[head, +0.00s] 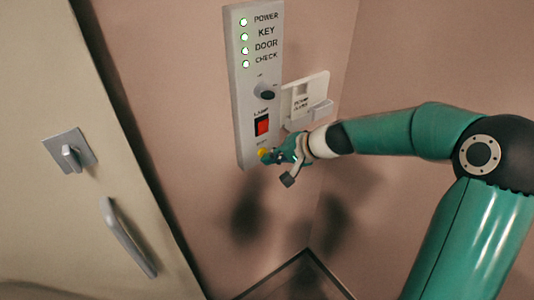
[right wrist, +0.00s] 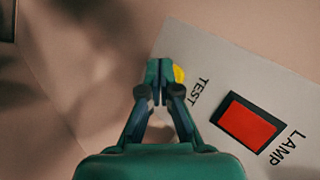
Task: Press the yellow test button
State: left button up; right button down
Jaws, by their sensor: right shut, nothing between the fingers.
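The yellow test button (head: 262,152) sits at the bottom of a light grey wall panel (head: 245,125), below a red lamp switch (head: 262,127). My right gripper (head: 272,156) is shut and empty, with its fingertips at the button. In the right wrist view the shut fingertips (right wrist: 160,68) cover the left part of the yellow button (right wrist: 179,74), next to the word TEST. I cannot tell whether they touch it or how far it is pressed in. My left gripper is in neither view.
The panel also has a dark knob (head: 265,91) and several lit green-ringed lamps above. A white holder (head: 306,95) is on the wall just right of the panel. A door with a long handle (head: 127,237) stands at left. Below the panel, the wall is bare.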

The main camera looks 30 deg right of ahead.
jog(key=shift+s, duration=0.2)
jog(key=s+b, duration=0.2)
jog(key=s, duration=0.4)
jog(key=shift+d+b, duration=0.25)
jog(key=shift+b, duration=0.15)
dwell(0.6)
